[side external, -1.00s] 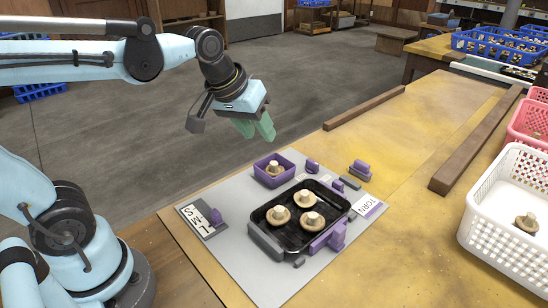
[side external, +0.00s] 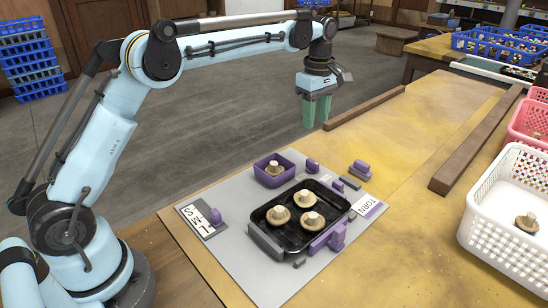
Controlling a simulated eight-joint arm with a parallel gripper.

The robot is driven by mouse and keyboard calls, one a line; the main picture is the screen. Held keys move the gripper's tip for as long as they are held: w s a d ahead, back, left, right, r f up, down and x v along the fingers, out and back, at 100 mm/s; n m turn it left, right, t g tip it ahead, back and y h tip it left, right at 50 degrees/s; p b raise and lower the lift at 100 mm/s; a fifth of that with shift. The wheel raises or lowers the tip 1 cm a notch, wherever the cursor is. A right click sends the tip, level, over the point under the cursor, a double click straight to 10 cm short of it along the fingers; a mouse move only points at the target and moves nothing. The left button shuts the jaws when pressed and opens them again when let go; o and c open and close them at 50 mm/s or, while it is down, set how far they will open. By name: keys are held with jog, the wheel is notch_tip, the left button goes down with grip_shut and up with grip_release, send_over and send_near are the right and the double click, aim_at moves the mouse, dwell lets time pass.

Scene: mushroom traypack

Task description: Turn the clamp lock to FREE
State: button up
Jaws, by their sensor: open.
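My gripper (side external: 316,112) hangs with its green fingers pointing down, high above and behind the grey work board (side external: 232,262). It is open, with nothing between its fingers. A black tray (side external: 279,248) holding three mushrooms lies on the board. Purple fittings stand around it: a larger one (side external: 328,238) at its front right edge, a small one (side external: 313,165) behind it, and one (side external: 361,168) on a grey base at the back right. Which of these is the clamp lock, and its setting, I cannot tell; no FREE marking is legible.
A purple box (side external: 264,178) with a mushroom stands behind the tray. Wooden bars (side external: 364,107) and a white crate (side external: 510,240) flank clear yellow tabletop.

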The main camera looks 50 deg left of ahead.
aim_at(313, 161)
jog(key=shift+n, duration=0.3)
jog(key=f, duration=1.3)
jog(key=shift+w, duration=0.3)
jog(key=shift+c, duration=0.3)
grip_shut()
